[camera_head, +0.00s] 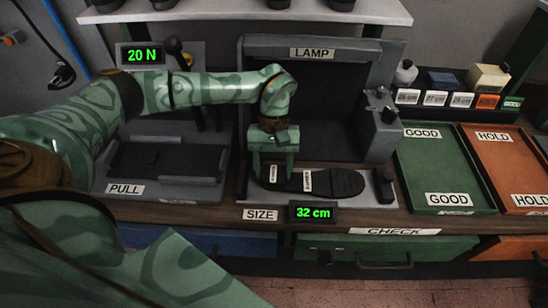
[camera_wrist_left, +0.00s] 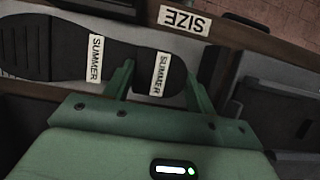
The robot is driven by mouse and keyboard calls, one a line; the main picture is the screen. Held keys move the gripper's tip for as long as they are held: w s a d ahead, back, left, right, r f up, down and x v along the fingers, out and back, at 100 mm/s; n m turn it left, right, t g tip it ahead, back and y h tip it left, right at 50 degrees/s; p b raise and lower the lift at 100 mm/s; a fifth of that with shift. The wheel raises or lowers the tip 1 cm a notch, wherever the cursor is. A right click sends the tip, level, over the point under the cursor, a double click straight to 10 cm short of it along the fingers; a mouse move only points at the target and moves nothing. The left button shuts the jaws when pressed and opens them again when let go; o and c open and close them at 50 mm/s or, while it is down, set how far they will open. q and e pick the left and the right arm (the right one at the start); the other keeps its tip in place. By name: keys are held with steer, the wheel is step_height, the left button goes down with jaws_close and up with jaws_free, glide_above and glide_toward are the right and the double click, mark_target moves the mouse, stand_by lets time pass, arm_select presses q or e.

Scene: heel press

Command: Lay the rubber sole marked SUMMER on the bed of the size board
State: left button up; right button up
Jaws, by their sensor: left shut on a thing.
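The black rubber sole (camera_head: 335,182) bears two white labels; in the wrist view (camera_wrist_left: 63,52) both read SUMMER. It lies lengthwise over the pale bed of the size board (camera_head: 378,202), heel to the left and toe to the right. Whether it rests fully on the bed or hovers slightly, I cannot tell. My left gripper (camera_head: 273,176) comes from above and is shut on the heel part, its fingers (camera_wrist_left: 161,88) on either side of one label. The size display (camera_head: 314,212) reads 32 cm. My right gripper is not in view.
The LAMP panel (camera_head: 318,95) stands behind the bed, with a dark knob block (camera_head: 384,188) at its right end. The PULL rig (camera_head: 165,160) is to the left. The green GOOD tray (camera_head: 440,170) and orange HOLD tray (camera_head: 505,165) are to the right.

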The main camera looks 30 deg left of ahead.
arm_select(q)
steer(key=shift+f, duration=0.45)
stand_by(0.6)
steer(key=o, duration=1.6)
steer(key=shift+c, duration=0.2)
steer(key=shift+r, duration=0.15)
steer(key=shift+s+a+r+p, duration=0.1)
steer(key=shift+r+p, duration=0.8)
steer(key=shift+r, duration=0.5)
steer(key=shift+r+p, duration=1.5)
steer(key=shift+r, duration=0.55)
steer(key=shift+f, duration=0.1)
